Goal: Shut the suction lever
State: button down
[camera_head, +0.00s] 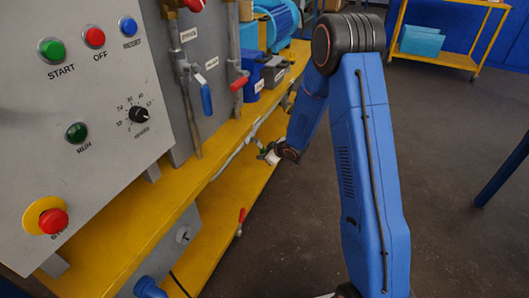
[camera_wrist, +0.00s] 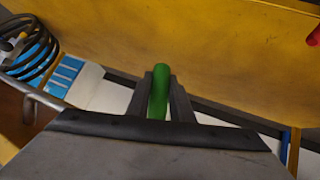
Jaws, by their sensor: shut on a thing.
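A green lever handle (camera_wrist: 160,82) stands between the two dark fingers of my gripper (camera_wrist: 160,95) in the wrist view. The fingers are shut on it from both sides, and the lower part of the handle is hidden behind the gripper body. No label shows on this lever in the wrist view. In the head view, my gripper (camera_head: 268,155) is small and far down, beside the yellow bench. A bit of green (camera_head: 260,146) shows at its tip there, but the lever's valve is too small to make out.
A yellow bench (camera_head: 130,240) runs along the left, with a grey button panel (camera_head: 100,100). A blue lever (camera_head: 206,98) and a red lever (camera_head: 240,83) hang from pipes. Another red lever (camera_head: 241,216) is lower down. A coiled dark hose (camera_wrist: 30,50) lies at left. Floor at right is mostly clear.

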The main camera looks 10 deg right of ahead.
jog(key=shift+s+a+f+m+g+y, duration=0.15)
jog(key=shift+s+a+m+g+y, duration=0.5)
jog(key=shift+s+g, duration=0.4)
jog(key=shift+a, duration=0.1)
jog(key=c, duration=1.6)
grip_release()
jog(key=shift+o, duration=0.2)
jog(key=v, duration=1.7)
jog(key=shift+r, duration=0.2)
